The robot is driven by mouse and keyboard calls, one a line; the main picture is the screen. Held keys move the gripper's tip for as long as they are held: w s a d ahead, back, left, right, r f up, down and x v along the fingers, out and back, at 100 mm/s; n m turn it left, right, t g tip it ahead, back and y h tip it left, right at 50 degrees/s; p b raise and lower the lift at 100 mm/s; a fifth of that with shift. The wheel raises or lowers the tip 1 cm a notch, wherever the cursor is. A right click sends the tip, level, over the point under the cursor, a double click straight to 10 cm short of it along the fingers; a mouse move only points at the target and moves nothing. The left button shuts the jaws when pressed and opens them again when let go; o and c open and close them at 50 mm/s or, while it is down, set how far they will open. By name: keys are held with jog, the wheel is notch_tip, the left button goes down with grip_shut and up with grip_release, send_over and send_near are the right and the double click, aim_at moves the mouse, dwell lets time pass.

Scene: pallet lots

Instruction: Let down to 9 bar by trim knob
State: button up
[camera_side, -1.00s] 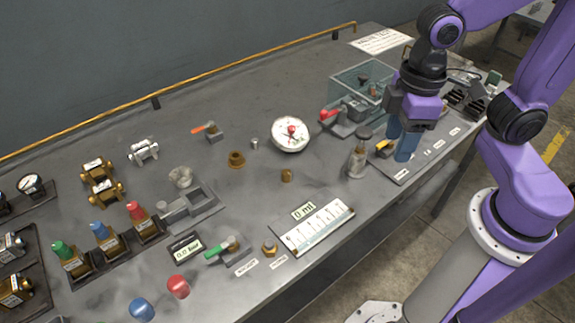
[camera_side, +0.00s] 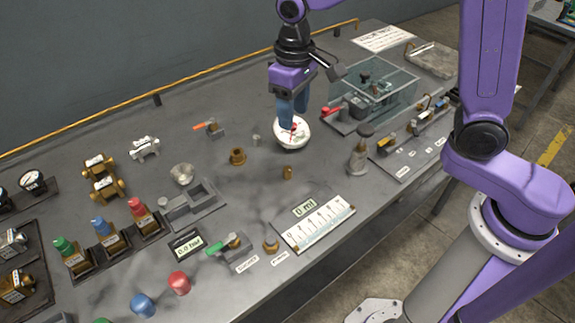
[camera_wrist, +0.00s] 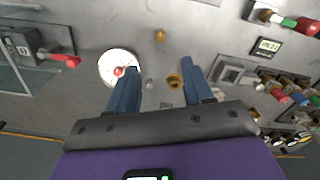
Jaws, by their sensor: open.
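A small brass knob (camera_side: 271,246) stands at the bench's front edge with a small label beside it. It may be the trim knob, but the label is too small to read. To its left are a green-handled valve (camera_side: 230,244) and a digital bar display (camera_side: 186,244), whose digits are hard to read. The display also shows in the wrist view (camera_wrist: 268,46). A round white dial (camera_side: 296,138) with a red centre lies mid-bench. My gripper (camera_side: 291,116) is open and empty above the dial, its blue fingers hiding part of it; the fingers show apart in the wrist view (camera_wrist: 160,82).
A flanged brass piece (camera_side: 237,157) and a brass plug (camera_side: 287,173) stand near the dial. A scale plate (camera_side: 314,222) lies right of the knob. A yellow rail runs along the back.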

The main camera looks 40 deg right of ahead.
aim_at(288, 169)
jog(key=shift+m, duration=0.4)
jog(key=f, duration=0.6)
jog(key=w+f, duration=0.1)
jog(key=f, duration=1)
jog(key=shift+w+a+f, duration=0.15)
jog(key=shift+w+f, duration=0.05)
jog(key=shift+f, duration=0.2)
grip_shut()
